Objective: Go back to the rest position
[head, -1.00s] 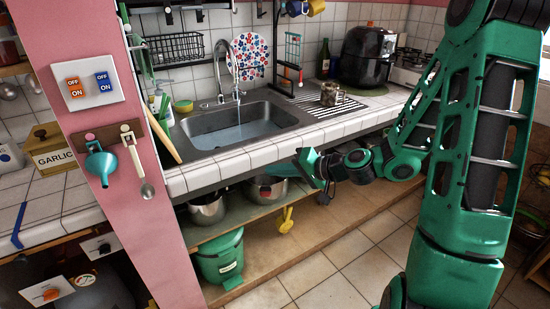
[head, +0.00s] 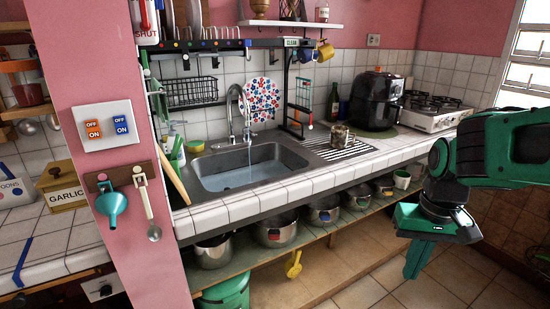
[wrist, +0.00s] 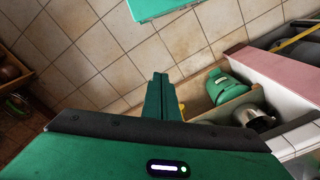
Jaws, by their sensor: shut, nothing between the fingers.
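My gripper (head: 416,262) is at the right of the head view, in front of the counter and the open pot shelf, pointing down over the tiled floor. Its fingers are together with nothing between them. In the wrist view the closed fingers (wrist: 160,92) stand out against the floor tiles, clear of every object. The open pot shelf (head: 330,230) under the counter holds several steel pots, one of them a pot with a red tag (head: 275,232).
The sink (head: 240,168) has water running from its tap. A pink pillar (head: 105,160) stands at the left. A green bin (head: 226,295) is below the shelf; it also shows in the wrist view (wrist: 225,86). The floor (head: 400,285) below my gripper is clear.

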